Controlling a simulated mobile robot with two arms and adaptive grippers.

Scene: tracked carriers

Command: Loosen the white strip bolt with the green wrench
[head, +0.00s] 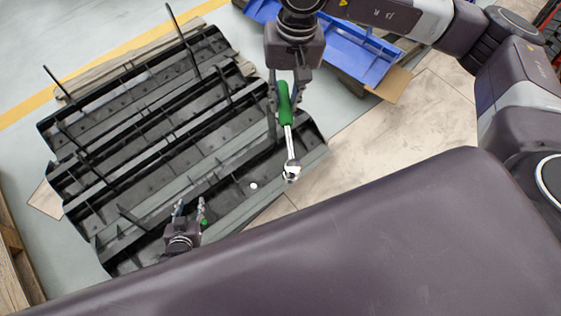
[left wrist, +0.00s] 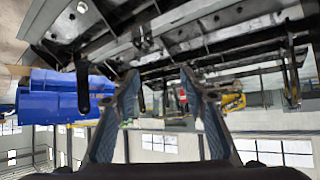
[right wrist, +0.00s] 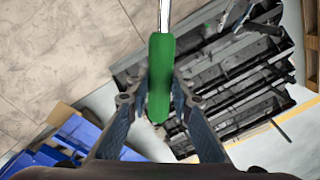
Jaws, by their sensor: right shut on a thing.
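The green wrench (head: 284,103) has a green handle and a silver shaft and head. My right gripper (head: 280,92) is shut on its handle, which also fills the middle of the right wrist view (right wrist: 160,70). The wrench head (head: 291,171) hangs near the right end of the black carrier (head: 170,125). A small round white bolt (head: 253,185) sits on a carrier strip, left of and slightly below the wrench head, apart from it in the picture. My left gripper (head: 190,207) is open and empty over the carrier's near edge; its spread fingers show in the left wrist view (left wrist: 158,85).
A small green spot (head: 205,222) shows beside my left gripper. Thin dark rods (head: 183,40) stand up from the carrier. A blue bin (head: 350,50) and cardboard lie at the back right. A wooden pallet (head: 12,265) is at the left edge. Floor right of the carrier is clear.

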